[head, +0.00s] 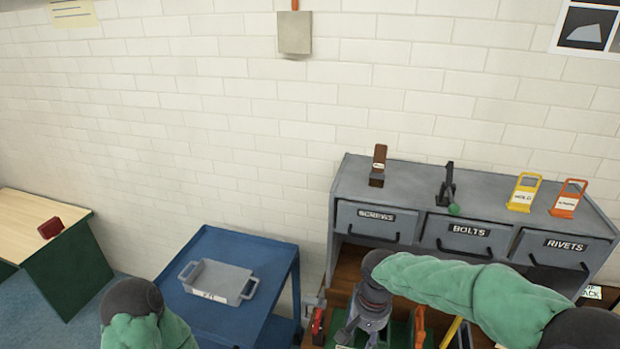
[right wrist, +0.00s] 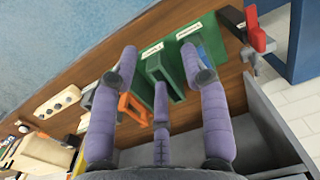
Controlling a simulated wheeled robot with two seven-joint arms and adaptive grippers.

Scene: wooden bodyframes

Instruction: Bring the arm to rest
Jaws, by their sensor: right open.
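My right arm comes in from the right in the head view, in a green sleeve. Its grey gripper (head: 366,322) hangs over the workbench, below the drawer unit. In the right wrist view the purple-padded fingers of the right gripper (right wrist: 159,56) are spread apart with nothing between them. Beyond them on the wooden bench stand green holders (right wrist: 192,65) with white labels. An orange tool (right wrist: 131,108) shows beside the left finger, partly hidden. My left arm (head: 146,325) shows only as a green-sleeved part at the bottom; its gripper is out of view.
The grey drawer unit (head: 402,187) stands behind the bench, its drawers labelled screws, bolts and rivets. A blue cart (head: 243,318) with a grey tray (head: 217,278) stands left. A red clamp (right wrist: 256,32) sits at the bench edge. A wooden-topped table (head: 32,213) is far left.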

